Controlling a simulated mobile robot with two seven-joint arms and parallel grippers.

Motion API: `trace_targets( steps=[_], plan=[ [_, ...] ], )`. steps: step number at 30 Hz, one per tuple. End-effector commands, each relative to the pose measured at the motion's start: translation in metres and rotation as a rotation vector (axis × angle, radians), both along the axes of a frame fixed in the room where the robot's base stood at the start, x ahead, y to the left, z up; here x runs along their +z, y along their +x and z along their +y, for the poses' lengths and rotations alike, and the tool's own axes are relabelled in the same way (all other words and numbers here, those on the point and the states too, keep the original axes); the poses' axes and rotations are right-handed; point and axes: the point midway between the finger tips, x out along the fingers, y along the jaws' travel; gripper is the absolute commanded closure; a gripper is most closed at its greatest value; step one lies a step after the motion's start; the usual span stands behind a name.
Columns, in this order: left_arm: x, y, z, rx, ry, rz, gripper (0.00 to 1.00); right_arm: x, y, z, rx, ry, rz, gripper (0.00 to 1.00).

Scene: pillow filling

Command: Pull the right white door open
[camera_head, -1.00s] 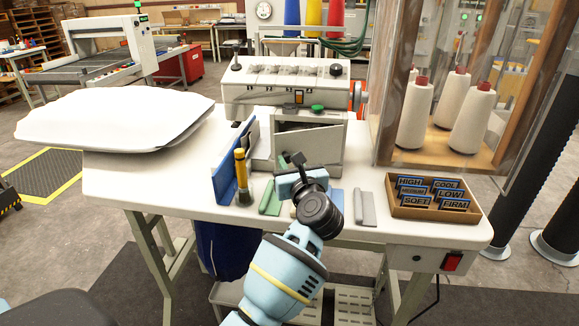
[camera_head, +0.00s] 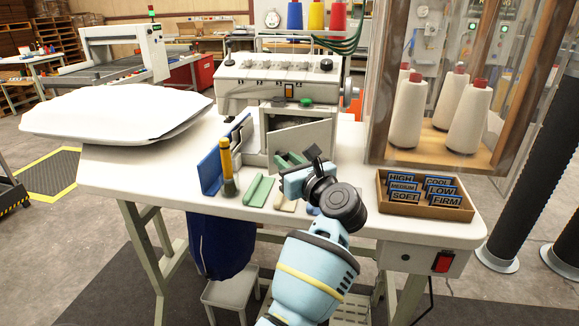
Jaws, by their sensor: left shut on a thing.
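The white door (camera_head: 300,138) is a pale panel on the front of the white machine, and its upper edge slants away from the frame. It looks partly open, with a dark gap above it. My left gripper (camera_head: 306,160) is at the door's lower right part, its dark fingertips against the panel. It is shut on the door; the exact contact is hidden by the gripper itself. A green piece (camera_head: 290,160) shows just left of the fingertips. My right gripper is not in view.
A green strip (camera_head: 259,190) lies in front. A cardboard tray (camera_head: 425,211) of labels is at right, below a clear case (camera_head: 385,110) with thread cones. A white pillow (camera_head: 110,112) lies left.

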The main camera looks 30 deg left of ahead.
Motion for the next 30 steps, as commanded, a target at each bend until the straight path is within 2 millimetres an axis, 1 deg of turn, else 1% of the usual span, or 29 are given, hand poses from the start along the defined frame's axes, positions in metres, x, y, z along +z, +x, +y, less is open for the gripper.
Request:
trace_targets(
  steps=[3,9,23,24,29,30],
  plan=[
    [-0.0025,0.0008,-0.0005,0.023,-0.002,0.001,1.00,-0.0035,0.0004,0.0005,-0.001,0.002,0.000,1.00],
    [-0.0008,0.0010,-0.0007,0.046,-0.001,0.000,1.00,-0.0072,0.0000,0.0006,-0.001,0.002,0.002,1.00],
    [0.0005,0.0009,-0.0003,0.054,0.000,-0.001,1.00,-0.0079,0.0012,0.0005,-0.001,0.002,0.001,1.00],
    [0.0005,0.0009,-0.0003,0.054,0.000,-0.001,0.76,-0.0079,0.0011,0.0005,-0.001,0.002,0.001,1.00],
    [0.0005,0.0009,-0.0002,0.054,0.000,-0.001,0.55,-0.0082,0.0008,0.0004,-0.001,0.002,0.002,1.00],
    [0.0005,0.0009,-0.0002,0.054,0.000,-0.001,0.55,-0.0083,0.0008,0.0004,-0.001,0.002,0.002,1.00]
  ],
)
